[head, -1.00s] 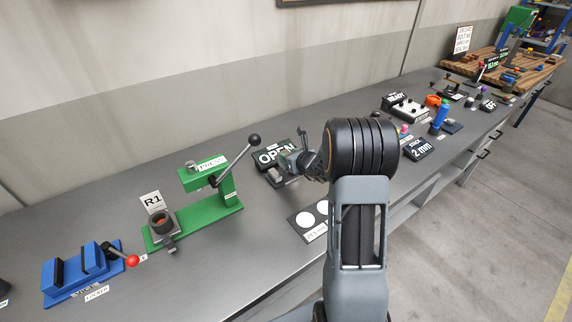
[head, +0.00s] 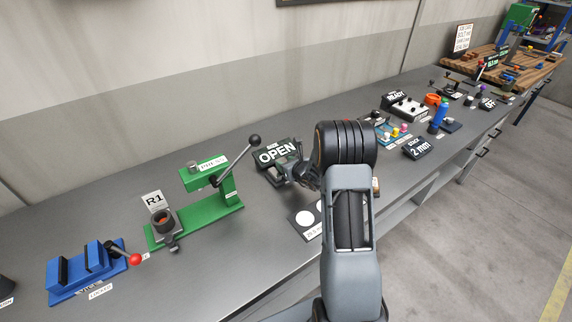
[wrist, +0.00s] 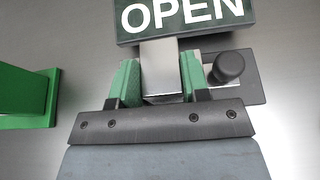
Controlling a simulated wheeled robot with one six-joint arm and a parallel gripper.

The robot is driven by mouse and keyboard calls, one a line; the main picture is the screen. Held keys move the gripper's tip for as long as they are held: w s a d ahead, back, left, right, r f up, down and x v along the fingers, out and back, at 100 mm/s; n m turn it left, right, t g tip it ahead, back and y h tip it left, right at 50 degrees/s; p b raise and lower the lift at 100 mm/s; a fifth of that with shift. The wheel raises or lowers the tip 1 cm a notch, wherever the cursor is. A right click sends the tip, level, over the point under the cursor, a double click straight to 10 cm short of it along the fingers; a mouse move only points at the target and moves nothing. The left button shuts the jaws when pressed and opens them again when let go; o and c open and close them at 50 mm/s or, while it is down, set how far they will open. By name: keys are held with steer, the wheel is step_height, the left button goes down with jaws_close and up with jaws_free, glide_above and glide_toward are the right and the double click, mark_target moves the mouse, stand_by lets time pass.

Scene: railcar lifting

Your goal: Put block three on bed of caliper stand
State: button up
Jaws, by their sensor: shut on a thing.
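The caliper stand has a dark "OPEN" sign (head: 277,153) and stands mid-bench. In the wrist view its sign (wrist: 185,15) is at the top, and its dark base (wrist: 252,92) with a black knob (wrist: 229,66) is to the right. My gripper (head: 290,176) is low at the stand, in front of the sign. In the wrist view my gripper's green fingers (wrist: 158,84) are shut on a pale metal block (wrist: 165,78), presumably block three; I see no number. The block is close below the sign. The fingers hide part of the bed, and I cannot tell whether the block touches it.
A green press (head: 222,190) with a raised lever stands to the left, beyond it a blue vise (head: 85,275). A dark plate with white discs (head: 305,218) lies in front.

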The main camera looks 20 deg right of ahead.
steer(key=shift+f, duration=0.15)
steer(key=o, duration=1.1)
steer(key=shift+o, duration=0.2)
